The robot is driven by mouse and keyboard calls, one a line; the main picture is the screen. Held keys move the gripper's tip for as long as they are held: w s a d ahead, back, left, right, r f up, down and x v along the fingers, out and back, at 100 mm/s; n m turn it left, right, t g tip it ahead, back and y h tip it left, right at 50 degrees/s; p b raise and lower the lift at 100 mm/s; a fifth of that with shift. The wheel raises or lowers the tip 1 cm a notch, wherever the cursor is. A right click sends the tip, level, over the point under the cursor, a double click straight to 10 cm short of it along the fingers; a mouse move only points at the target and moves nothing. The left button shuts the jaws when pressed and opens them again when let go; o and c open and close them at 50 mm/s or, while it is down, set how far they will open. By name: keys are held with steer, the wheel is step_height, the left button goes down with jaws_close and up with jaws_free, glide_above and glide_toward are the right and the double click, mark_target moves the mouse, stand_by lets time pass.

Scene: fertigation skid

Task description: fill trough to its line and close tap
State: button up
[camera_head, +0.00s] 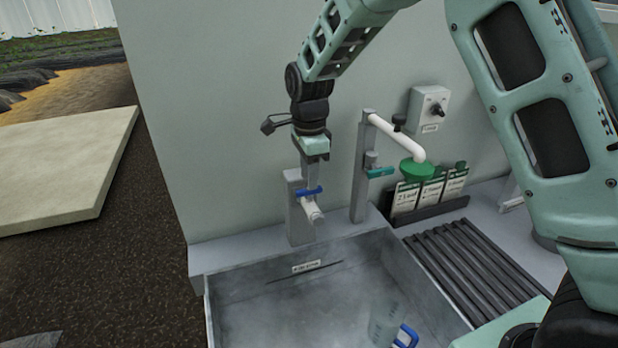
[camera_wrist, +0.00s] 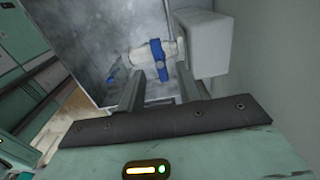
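The trough (camera_head: 213,318) is a grey metal basin at bottom centre of the head view, with a dark line and a small white label (camera_head: 306,266) on its back wall. I cannot tell the water level. The tap (camera_head: 312,210) is a white spout on a grey post above the trough's back edge, with a blue handle (camera_head: 308,191). My gripper (camera_head: 311,172) points down just above the handle. In the wrist view my fingers (camera_wrist: 157,88) are apart, with the blue handle (camera_wrist: 160,60) showing between and beyond them. I cannot tell whether they touch it. No stream shows clearly.
A clear jug with a blue handle (camera_head: 404,336) is in the trough. A second white pipe (camera_head: 398,138) with a green outlet and green handle (camera_head: 381,172) stands right of the tap. Seed packets (camera_head: 431,190), a slatted rack (camera_head: 465,262) and a wall switch box (camera_head: 428,108) are farther right.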

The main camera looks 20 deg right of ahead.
mark_target(309, 193)
steer(key=shift+f, duration=1.5)
jaws_close()
